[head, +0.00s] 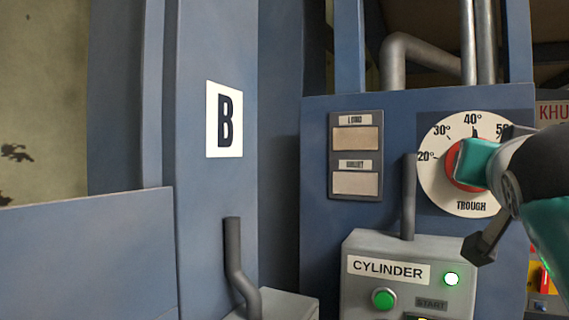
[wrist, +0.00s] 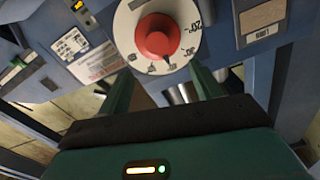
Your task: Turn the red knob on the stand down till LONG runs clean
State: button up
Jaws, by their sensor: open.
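The red knob (head: 453,165) sits on a white round dial (head: 440,195) marked TROUGH, with 20°, 30° and 40° readable. A dark pointer shows near 40°. My teal gripper (head: 480,162) covers much of the knob in the head view. In the wrist view the knob (wrist: 157,36) is in full sight, beyond the two open fingers (wrist: 158,72). The fingers look apart from it, with nothing between them. The LONG window (head: 356,139) is an even tan, left of the dial.
A grey box marked CYLINDER (head: 388,270) stands below the dial, with a green button (head: 384,298) and a lit green lamp (head: 452,279).

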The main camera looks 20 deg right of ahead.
jog(key=x, duration=1.2)
jog(key=shift+d, duration=0.5)
jog(key=shift+w, duration=0.1)
jog(key=c, duration=1)
jog(key=shift+o, duration=0.2)
